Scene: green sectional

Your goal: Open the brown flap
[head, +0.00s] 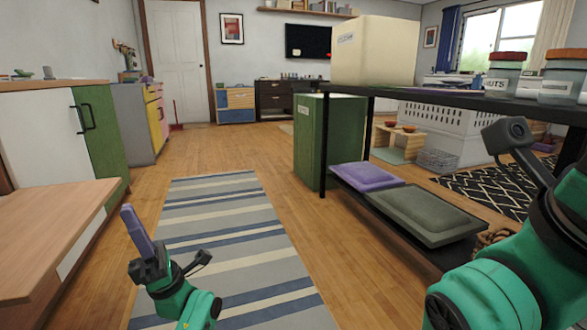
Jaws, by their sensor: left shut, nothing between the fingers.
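A low cabinet on the left has a flat wood-brown top (55,215) and a pale front. This is the nearest brown panel, but I cannot tell whether it is the flap; no hinge or handle shows on it. My left gripper (128,213) is shut and empty, pointing up.
A striped rug (222,232) covers open floor ahead. On the right, a dark shelf unit (350,188) holds a purple cushion (366,177), a grey-green cushion (424,210), jars and a cream box (375,52). A green cabinet (329,140) stands behind it. A white-and-green counter (98,125) is left.

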